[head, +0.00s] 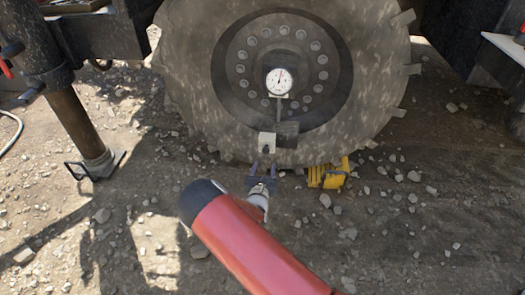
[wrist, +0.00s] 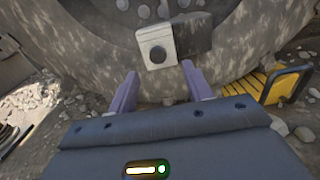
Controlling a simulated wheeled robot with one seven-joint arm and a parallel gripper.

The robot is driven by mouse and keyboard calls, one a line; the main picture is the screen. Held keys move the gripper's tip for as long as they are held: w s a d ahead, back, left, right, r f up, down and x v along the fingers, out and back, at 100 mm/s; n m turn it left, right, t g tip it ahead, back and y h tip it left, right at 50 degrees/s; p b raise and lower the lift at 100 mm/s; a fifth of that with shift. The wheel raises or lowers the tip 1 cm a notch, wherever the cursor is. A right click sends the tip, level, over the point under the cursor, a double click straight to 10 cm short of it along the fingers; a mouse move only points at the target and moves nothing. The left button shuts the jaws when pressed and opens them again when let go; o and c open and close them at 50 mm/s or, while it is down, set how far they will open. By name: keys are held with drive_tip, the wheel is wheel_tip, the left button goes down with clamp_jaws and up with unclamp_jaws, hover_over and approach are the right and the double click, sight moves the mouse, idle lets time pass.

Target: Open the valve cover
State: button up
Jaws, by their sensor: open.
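A pale, square-faced block (head: 267,141) with a dark round feature stands in front of the big wheel's lower part. It also shows in the wrist view (wrist: 155,46), just beyond my fingertips. A dark box (head: 286,129) adjoins it on the right; it is also in the wrist view (wrist: 194,35). I cannot tell which part is the valve cover or whether it is open. A round white dial gauge (head: 279,81) on a stem rises above the box. My gripper (head: 263,167) is open and empty, below the block and apart from it. Its two purple fingers (wrist: 160,72) point toward the block.
The large muddy wheel (head: 185,85) fills the space behind. A yellow ribbed object (head: 327,174) with a handle lies on the ground right of my gripper, also in the wrist view (wrist: 262,85). A support leg (head: 78,130) stands at left. The gravel ground has scattered stones.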

sight(266, 152)
drive_tip(key=w, duration=0.4)
drive_tip(key=w+b, duration=0.1)
drive_tip(key=w, duration=0.2)
drive_tip(key=shift+w+a+f, duration=0.1)
drive_tip(key=shift+w+f, duration=0.1)
drive_tip(key=shift+w, duration=0.15)
clamp_jaws()
